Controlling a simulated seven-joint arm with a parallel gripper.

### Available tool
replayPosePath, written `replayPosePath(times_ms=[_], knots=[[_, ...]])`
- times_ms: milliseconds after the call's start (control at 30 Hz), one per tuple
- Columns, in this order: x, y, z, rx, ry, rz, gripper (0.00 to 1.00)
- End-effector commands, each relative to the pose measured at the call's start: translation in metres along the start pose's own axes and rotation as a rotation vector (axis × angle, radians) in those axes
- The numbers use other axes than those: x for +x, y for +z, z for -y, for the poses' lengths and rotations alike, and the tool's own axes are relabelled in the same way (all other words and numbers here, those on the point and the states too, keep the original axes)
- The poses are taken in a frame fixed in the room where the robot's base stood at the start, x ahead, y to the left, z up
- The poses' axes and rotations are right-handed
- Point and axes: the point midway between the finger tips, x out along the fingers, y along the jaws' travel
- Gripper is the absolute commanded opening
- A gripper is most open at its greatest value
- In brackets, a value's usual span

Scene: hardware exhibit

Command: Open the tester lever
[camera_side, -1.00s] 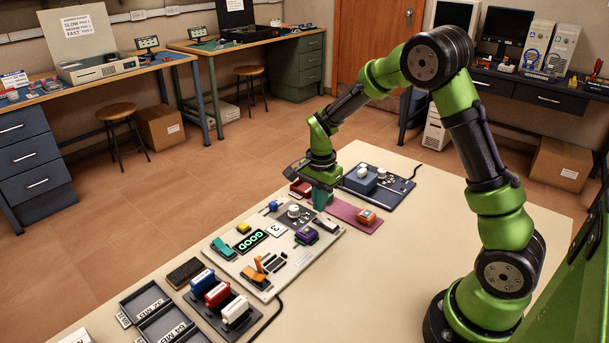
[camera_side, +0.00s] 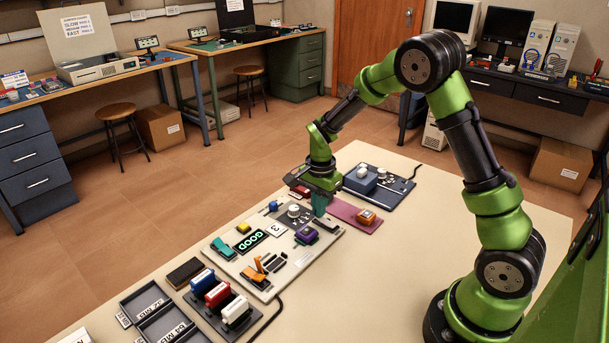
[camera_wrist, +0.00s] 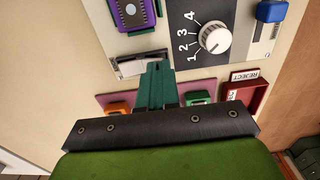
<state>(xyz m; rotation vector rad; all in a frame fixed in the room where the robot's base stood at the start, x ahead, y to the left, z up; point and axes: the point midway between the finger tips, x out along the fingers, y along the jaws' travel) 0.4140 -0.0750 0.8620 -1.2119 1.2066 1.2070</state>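The tester (camera_side: 300,262) is a pale board with a green GOOD display, a white knob (camera_side: 294,211) and a purple chip (camera_side: 306,235). A dark bar (camera_side: 326,225) lies near its right edge; in the wrist view a grey-and-white slotted part (camera_wrist: 130,67) shows beside the chip. I cannot tell for certain which part is the lever. An orange upright piece (camera_side: 260,264) stands at the tester's front. My gripper (camera_side: 319,213) points down just above the right edge, by the dark bar. In the wrist view its teal fingers (camera_wrist: 157,68) are together, apparently empty; contact is unclear.
A red REJECT tray (camera_wrist: 258,98) is close right of my fingers in the wrist view. A pink mat (camera_side: 350,215) with an orange block (camera_side: 366,216) lies behind the tester. Blue, red and white pieces (camera_side: 218,294) stand in front. Bare table lies right of the tester.

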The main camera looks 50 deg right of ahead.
Motion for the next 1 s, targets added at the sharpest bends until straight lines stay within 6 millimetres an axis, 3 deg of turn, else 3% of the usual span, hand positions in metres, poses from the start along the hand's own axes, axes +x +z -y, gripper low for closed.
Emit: replayPosePath(times_ms=[433, 1000], knots=[[0.002, 0.000, -0.001, 0.001, 0.003, 0.001, 0.00], [-0.049, 0.000, 0.000, 0.000, 0.001, 0.000, 0.00]])
